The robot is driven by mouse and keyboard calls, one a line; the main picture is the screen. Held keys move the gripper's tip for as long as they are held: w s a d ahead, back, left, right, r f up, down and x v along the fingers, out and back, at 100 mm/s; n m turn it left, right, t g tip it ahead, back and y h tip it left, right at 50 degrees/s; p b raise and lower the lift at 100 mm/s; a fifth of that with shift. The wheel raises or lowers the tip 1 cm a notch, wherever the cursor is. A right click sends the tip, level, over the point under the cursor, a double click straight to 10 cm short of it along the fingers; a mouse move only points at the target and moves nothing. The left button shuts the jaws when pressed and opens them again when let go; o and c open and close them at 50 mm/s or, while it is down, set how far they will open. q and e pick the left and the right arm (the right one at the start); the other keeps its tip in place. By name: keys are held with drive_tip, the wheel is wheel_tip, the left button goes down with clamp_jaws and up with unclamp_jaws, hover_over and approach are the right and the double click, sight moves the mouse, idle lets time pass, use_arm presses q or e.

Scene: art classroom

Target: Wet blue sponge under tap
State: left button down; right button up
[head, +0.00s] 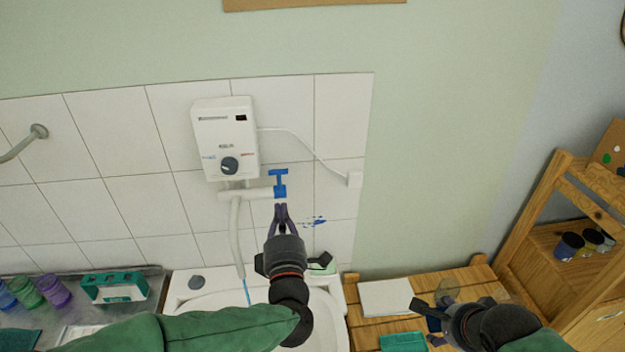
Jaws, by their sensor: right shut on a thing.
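The tap has a blue handle (280,184) on a white pipe under the wall water heater (226,138). A grey spout (236,240) hangs down, with a thin blue line of water (247,292) below its end. My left gripper (281,208) is just below the blue handle, its fingertips close together with nothing seen between them. My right gripper (431,311) is at the lower right over the wooden bench, shut on a small dark blue thing, which looks like the blue sponge (434,323). The fingers hide much of it.
The white sink (185,310) is partly hidden by my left arm. Paint jars (52,291) and a teal box (114,287) stand to its left. White paper (386,297) and a teal item (404,342) lie on the bench (370,333).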

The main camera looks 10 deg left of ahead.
sight(278, 172)
use_arm(q)
drive_tip(key=x, duration=1)
drive_tip(key=shift+w, duration=0.15)
use_arm(e)
drive_tip(key=shift+f, duration=0.1)
use_arm(q)
drive_tip(key=w+r+g+p, duration=0.1)
drive_tip(key=p, duration=0.3)
drive_tip(key=w+a+r+g+h+p, duration=0.1)
drive_tip(key=w+g+p, duration=0.1)
drive_tip(key=p, duration=0.2)
use_arm(e)
wheel_tip(278, 172, up, 8)
drive_tip(key=shift+r, duration=0.1)
use_arm(q)
drive_tip(key=shift+w+a+g+p, duration=0.1)
drive_tip(key=shift+w+g+p, duration=0.3)
drive_tip(key=shift+p, duration=0.45)
drive_tip(key=shift+s+f, duration=0.1)
use_arm(e)
drive_tip(key=shift+r, duration=0.75)
